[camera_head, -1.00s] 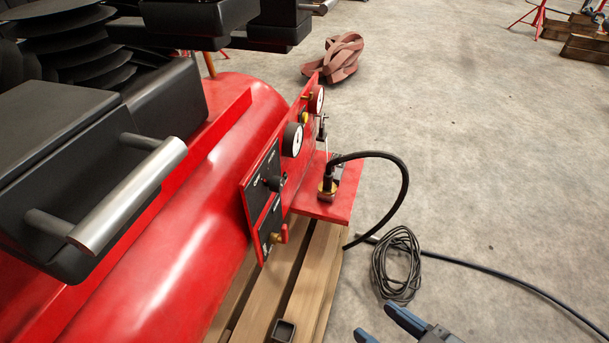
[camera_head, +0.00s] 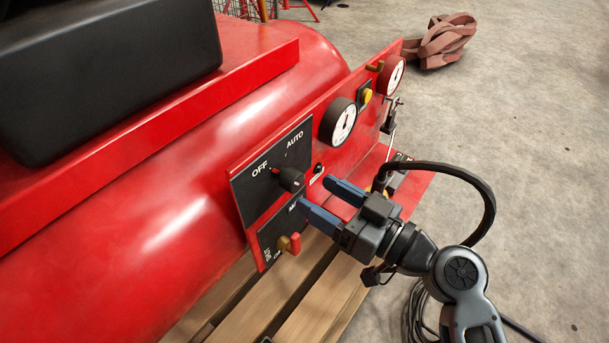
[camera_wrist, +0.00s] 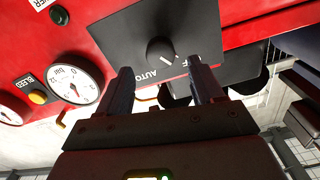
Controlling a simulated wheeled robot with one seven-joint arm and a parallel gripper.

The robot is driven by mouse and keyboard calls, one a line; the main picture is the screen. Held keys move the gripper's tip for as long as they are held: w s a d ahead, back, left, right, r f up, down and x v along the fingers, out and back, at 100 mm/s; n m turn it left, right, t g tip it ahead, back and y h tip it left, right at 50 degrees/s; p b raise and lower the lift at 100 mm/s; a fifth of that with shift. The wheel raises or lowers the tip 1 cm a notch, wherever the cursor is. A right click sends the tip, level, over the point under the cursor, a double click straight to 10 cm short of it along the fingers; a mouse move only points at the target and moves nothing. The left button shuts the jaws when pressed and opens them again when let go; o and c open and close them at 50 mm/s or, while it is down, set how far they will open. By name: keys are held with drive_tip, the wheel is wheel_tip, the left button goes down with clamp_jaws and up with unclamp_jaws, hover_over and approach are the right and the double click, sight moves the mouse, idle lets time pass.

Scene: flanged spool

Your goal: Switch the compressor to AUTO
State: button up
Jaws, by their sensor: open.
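The compressor (camera_head: 180,205) is a red tank with a front control panel. The knob's pointer is turned toward OFF. My gripper (camera_head: 316,193) is open and empty, just right of and slightly below the knob, its fingers pointing at the panel. In the wrist view the knob (camera_wrist: 160,52) shows ahead, between and beyond the two fingertips (camera_wrist: 160,70), apart from them.
Pressure gauges (camera_head: 342,122), a yellow button (camera_head: 366,96) and a red-handled valve (camera_head: 291,243) crowd the panel. A black hose (camera_head: 470,178) loops behind my gripper. Wooden slats (camera_head: 270,310) lie below.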

sight(299, 183)
drive_tip(key=shift+x, duration=3.15)
drive_tip(key=shift+c, duration=0.5)
drive_tip(key=c, duration=1)
